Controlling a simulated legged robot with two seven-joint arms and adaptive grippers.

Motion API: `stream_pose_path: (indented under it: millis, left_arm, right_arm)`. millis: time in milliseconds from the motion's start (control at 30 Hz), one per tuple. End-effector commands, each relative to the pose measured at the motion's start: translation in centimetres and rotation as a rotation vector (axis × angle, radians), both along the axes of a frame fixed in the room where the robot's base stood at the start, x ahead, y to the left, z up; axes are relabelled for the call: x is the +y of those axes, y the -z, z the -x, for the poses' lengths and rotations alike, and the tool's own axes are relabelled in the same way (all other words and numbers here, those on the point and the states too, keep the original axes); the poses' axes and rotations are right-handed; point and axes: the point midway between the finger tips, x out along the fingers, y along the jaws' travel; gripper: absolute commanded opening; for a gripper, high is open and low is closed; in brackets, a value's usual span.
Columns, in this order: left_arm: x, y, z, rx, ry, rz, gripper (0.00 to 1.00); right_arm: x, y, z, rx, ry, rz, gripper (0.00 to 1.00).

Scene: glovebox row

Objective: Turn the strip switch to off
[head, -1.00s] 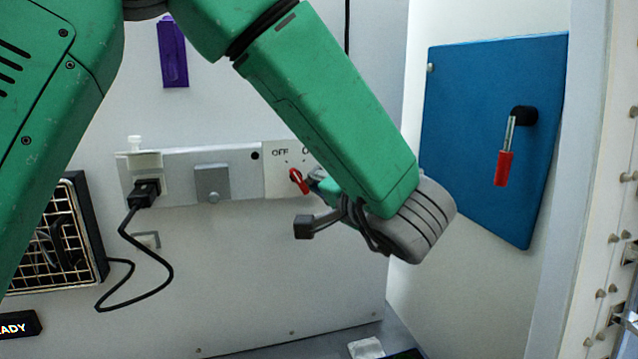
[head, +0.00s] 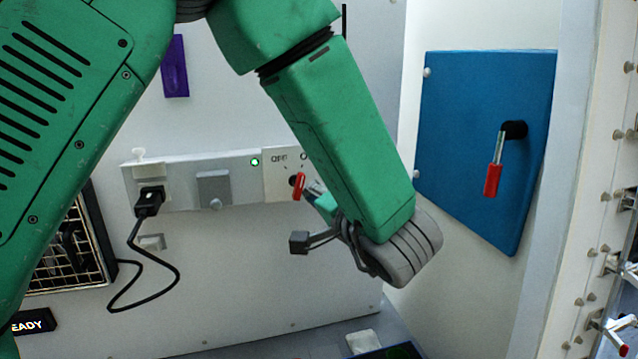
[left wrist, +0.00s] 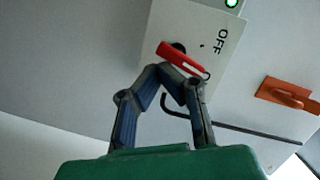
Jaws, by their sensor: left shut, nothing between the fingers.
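The strip switch has a red lever (head: 299,186) on a black pivot, on a white plate (head: 271,187) at the right end of the wall strip (head: 233,184). The OFF label shows; a second label beside it is partly hidden by my arm. The lever stands nearly upright, its upper end toward that second label. The red lever (left wrist: 182,60) also shows in the left wrist view. My left gripper (left wrist: 168,70) is shut and empty, its tips at the lever's edge; contact is unclear. In the head view the left gripper (head: 308,190) is just right of the lever.
A green lamp (head: 254,162) is lit on the strip. A black plug (head: 149,200) with a cable sits at its left end. A blue panel (head: 475,150) with a red-handled lever (head: 493,180) is at right. An orange handle (left wrist: 288,94) shows in the wrist view.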

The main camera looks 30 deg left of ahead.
Motion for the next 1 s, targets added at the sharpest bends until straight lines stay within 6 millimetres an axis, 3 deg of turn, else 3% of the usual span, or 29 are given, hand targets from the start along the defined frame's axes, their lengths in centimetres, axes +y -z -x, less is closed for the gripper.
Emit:
stream_pose_path:
  millis: [133, 1000]
  left_arm:
    - [0.19, 0.06, 0.13, 0.067, -0.005, -0.062, 0.00]
    - [0.34, 0.36, 0.30, 0.061, -0.007, -0.056, 0.00]
  right_arm:
    - [-0.01, -0.68, 0.00, 0.000, 0.000, 0.000, 0.40]
    - [0.00, -0.74, 0.01, 0.000, 0.000, 0.000, 0.40]
